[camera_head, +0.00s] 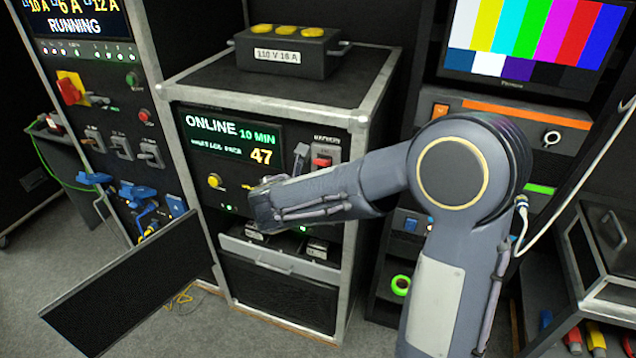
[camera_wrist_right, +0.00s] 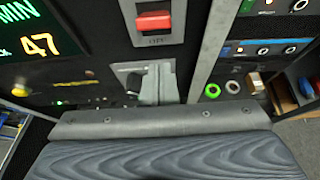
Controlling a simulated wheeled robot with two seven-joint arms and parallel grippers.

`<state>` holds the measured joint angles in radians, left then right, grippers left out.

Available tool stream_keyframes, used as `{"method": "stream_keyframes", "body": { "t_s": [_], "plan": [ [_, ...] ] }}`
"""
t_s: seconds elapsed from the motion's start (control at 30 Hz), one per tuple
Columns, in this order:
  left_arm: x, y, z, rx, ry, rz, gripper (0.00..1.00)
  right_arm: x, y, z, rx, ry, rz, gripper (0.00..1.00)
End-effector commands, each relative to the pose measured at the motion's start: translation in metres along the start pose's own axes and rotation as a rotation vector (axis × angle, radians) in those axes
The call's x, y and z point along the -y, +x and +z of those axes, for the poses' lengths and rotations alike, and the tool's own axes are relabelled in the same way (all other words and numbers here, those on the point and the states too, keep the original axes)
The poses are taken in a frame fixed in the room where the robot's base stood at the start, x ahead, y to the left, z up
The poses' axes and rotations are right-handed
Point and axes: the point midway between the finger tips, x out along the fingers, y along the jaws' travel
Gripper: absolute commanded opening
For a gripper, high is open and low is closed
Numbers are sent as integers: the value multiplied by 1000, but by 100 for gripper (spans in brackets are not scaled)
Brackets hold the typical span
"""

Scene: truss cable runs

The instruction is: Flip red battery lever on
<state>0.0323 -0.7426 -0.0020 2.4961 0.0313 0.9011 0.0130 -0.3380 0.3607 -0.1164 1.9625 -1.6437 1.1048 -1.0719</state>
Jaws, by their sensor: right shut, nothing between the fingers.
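The red battery lever (camera_head: 322,161) is a small red block on a grey plate, at the upper right of the front of the grey-framed cabinet. It also shows at the top of the right wrist view (camera_wrist_right: 154,20). My right gripper (camera_head: 301,154) is just left of the lever plate in the head view, its fingers pointing at the panel. In the right wrist view the closed fingers (camera_wrist_right: 155,82) show below the lever, apart from it in the picture. They hold nothing. I cannot tell the lever's on or off position. My left gripper is out of view.
The display (camera_head: 231,140) reads ONLINE, 10 MIN and 47. A yellow knob (camera_head: 215,181) sits below it. A black box with yellow caps (camera_head: 289,52) stands on the cabinet. An open drawer (camera_head: 270,250) juts out below. A dark panel (camera_head: 125,285) stands out at the left.

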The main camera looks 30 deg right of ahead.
Motion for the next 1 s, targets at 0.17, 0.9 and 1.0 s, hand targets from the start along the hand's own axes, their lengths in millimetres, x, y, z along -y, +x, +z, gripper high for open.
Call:
{"method": "stream_keyframes", "body": {
  "t_s": [0.17,0.9,1.0],
  "plan": [
    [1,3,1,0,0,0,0,-2,-38,12,1,4,6,0],
    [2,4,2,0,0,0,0,0,-92,32,-4,-1,-1,0],
    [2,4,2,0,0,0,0,0,-92,32,-4,-1,-1,0]
  ]
}}
